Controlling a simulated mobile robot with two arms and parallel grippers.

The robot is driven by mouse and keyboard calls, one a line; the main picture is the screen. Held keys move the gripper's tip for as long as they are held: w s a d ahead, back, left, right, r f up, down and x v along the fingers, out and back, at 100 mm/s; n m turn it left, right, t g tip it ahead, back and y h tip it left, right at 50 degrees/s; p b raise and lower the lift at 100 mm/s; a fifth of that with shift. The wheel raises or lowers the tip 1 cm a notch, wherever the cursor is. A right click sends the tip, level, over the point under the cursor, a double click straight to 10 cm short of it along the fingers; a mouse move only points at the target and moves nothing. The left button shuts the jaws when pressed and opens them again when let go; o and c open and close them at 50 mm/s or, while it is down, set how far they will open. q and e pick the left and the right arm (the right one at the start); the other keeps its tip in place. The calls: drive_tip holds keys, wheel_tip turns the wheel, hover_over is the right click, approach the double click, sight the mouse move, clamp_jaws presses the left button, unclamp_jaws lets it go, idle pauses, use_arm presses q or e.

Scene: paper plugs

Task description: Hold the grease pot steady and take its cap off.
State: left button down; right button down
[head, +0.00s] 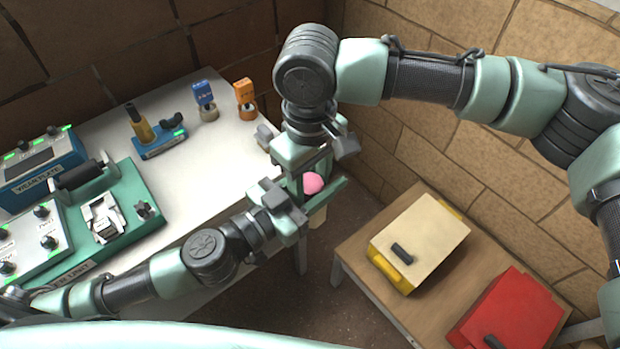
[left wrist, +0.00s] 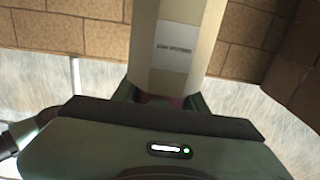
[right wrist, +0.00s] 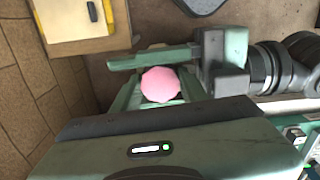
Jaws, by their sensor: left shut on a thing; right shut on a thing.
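The grease pot is a cream body with a label, large in the left wrist view (left wrist: 172,48); a small part of it shows below the grippers in the head view (head: 317,218). My left gripper (head: 322,180) reaches in from the side and is shut around the pot, near its pink end. The pink rounded cap (head: 313,184) also shows in the right wrist view (right wrist: 160,85). My right gripper (head: 312,187) points down from above and is shut on the cap. No gap shows between cap and pot, but the fingers hide most of the joint.
The white workbench (head: 225,150) on the left carries a blue stamped machine (head: 42,165), a green unit (head: 125,222), and small blue (head: 204,95) and orange (head: 245,92) items. A lower table holds a cream-lidded yellow case (head: 425,235) and a red case (head: 512,312). Brick walls stand close behind.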

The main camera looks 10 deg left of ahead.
drive_tip(key=n, duration=0.2)
drive_tip(key=shift+n, duration=0.3)
drive_tip(key=c, duration=0.8)
unclamp_jaws()
drive_tip(key=shift+r, duration=2.25)
